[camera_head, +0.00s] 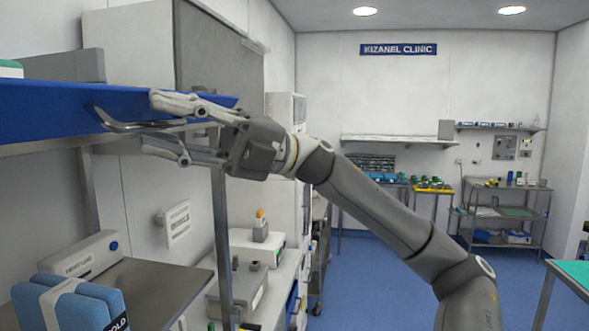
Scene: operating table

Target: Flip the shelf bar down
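The shelf bar (118,126) is a thin, curved metal bar at the front edge of the blue shelf (50,112) at the upper left. My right gripper (158,125) reaches in from the right, its fingers pointing left. Its fingers are spread, one above the bar and across the shelf edge, one below the bar. The bar runs between them, and I cannot tell whether either finger touches it. Part of the bar is hidden behind the gripper. My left gripper is not in view.
A grey box (65,66) stands on the shelf. Below are a metal counter (160,285), a white device (82,256) and blue packs (68,303). A metal post (221,235) supports the shelf. Open blue floor (375,270) lies to the right.

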